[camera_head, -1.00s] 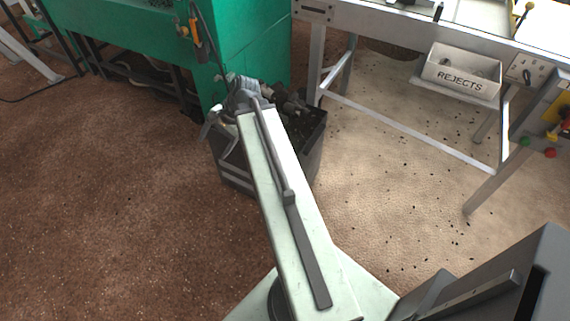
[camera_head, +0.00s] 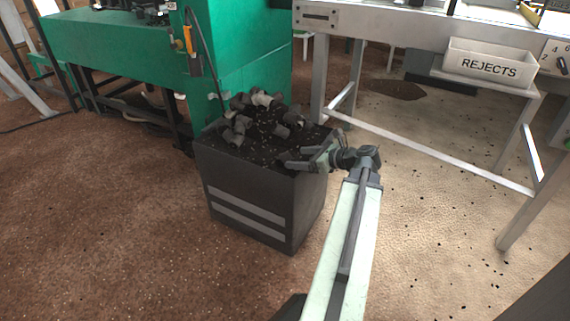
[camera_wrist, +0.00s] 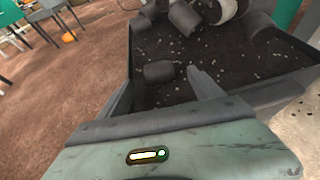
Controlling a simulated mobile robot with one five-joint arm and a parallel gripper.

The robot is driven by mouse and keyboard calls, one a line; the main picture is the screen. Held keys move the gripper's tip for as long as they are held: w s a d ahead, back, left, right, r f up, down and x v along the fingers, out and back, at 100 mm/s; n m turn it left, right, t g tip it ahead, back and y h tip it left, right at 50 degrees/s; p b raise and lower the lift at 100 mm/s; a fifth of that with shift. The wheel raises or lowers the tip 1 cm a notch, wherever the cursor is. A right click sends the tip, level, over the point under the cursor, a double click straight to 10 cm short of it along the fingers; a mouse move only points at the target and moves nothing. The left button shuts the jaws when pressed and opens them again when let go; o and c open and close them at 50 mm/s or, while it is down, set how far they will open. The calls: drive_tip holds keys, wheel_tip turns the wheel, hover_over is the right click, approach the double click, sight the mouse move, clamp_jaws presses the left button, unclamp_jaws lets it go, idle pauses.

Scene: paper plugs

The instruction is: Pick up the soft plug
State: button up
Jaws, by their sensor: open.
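Several dark grey cylindrical plugs lie on black crumbs in a dark bin (camera_head: 262,215). I cannot tell by looks which plug is the soft one. One plug (camera_wrist: 159,71) lies alone near the bin's left wall in the wrist view, just left of my gripper's finger. A paler plug (camera_wrist: 221,10) lies among others at the top of that view. In the head view the plugs (camera_head: 235,136) heap toward the bin's back left. My gripper (camera_head: 284,160) is open and empty over the bin's right front part; its fingers also show in the wrist view (camera_wrist: 232,86).
A green machine (camera_head: 245,60) stands behind the bin. A metal-legged table (camera_head: 430,150) stands at the right, with a white REJECTS box (camera_head: 488,66) under its top. Brown floor (camera_head: 110,230) lies clear at the left.

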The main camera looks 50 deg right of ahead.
sight(288, 158)
drive_tip(key=shift+w+a+f, duration=0.1)
drive_tip(key=shift+w+f, duration=0.2)
drive_tip(key=shift+w, duration=0.25)
drive_tip(key=b+x, duration=0.2)
drive_tip(key=x, duration=0.3)
drive_tip(key=shift+f, duration=0.2)
drive_tip(key=c, duration=1.4)
drive_tip(key=shift+r, duration=0.15)
